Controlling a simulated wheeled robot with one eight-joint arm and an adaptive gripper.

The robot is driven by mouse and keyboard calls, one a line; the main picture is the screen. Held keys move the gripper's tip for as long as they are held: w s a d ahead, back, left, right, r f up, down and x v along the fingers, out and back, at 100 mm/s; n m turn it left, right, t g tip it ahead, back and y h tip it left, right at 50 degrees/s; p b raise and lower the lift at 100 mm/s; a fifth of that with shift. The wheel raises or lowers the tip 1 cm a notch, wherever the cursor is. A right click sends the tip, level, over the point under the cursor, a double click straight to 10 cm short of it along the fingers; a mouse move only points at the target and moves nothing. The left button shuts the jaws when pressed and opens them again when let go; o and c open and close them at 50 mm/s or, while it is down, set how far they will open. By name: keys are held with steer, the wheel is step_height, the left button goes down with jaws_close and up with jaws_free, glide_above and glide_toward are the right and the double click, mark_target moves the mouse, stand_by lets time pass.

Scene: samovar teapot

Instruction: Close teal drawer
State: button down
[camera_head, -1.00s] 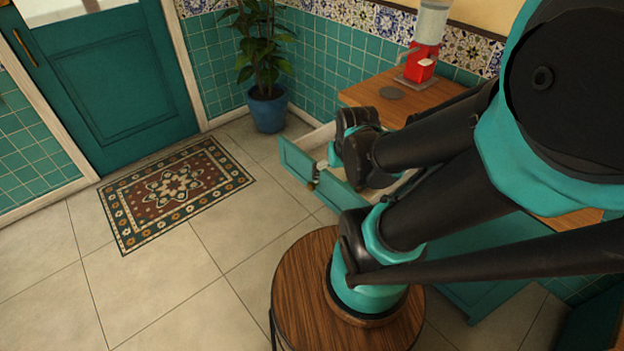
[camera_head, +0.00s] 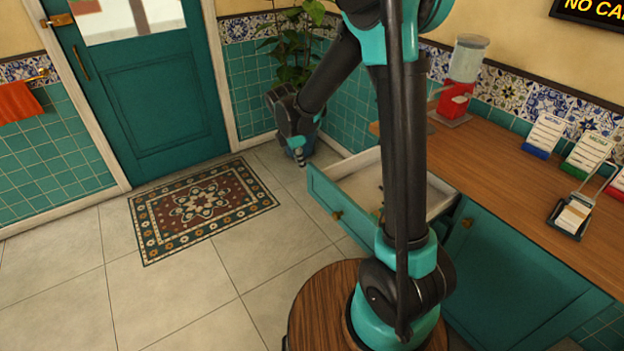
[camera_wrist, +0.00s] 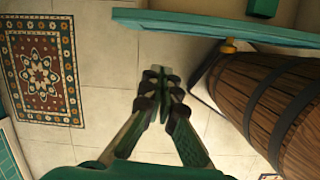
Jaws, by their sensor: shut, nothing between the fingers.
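The teal drawer (camera_head: 334,209) is pulled out from the teal cabinet under the wooden counter. Its white inside shows, and part of it is hidden behind my arm. Some small dark thing lies inside, too unclear to name. The drawer's brass knob (camera_head: 337,215) is on its front; it also shows in the wrist view (camera_wrist: 229,46) below the teal front edge (camera_wrist: 215,25). My gripper (camera_head: 301,160) is shut and empty, in the air beyond the far left corner of the drawer, apart from it. In the wrist view its fingertips (camera_wrist: 158,80) meet over the floor tiles.
A wooden counter (camera_head: 500,155) holds a red dispenser (camera_head: 456,98), card stands (camera_head: 544,134) and a card reader (camera_head: 572,218). A potted plant (camera_head: 292,60) stands behind my gripper. A patterned rug (camera_head: 203,207) lies left. A wooden barrel (camera_wrist: 275,95) shows in the wrist view. The tiled floor is clear.

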mark_target(312, 178)
steer(key=shift+n, duration=0.8)
steer(key=shift+w+d+f, duration=0.65)
steer(key=shift+w+f, duration=0.05)
steer(key=shift+f, duration=1.05)
steer(key=shift+w+d+f, duration=0.65)
steer(key=shift+f, duration=1.05)
steer(key=shift+w+d+f, duration=0.65)
steer(key=shift+w+f, duration=0.05)
steer(key=shift+f, duration=1.05)
steer(key=w+d, duration=0.5)
steer(key=d, duration=0.3)
steer(key=w+d, duration=0.5)
steer(key=d, duration=0.4)
steer(key=w+d, duration=0.4)
steer(key=d, duration=0.4)
steer(key=shift+w+d, duration=0.3)
steer(key=shift+w, duration=0.1)
steer(key=shift+a, duration=0.1)
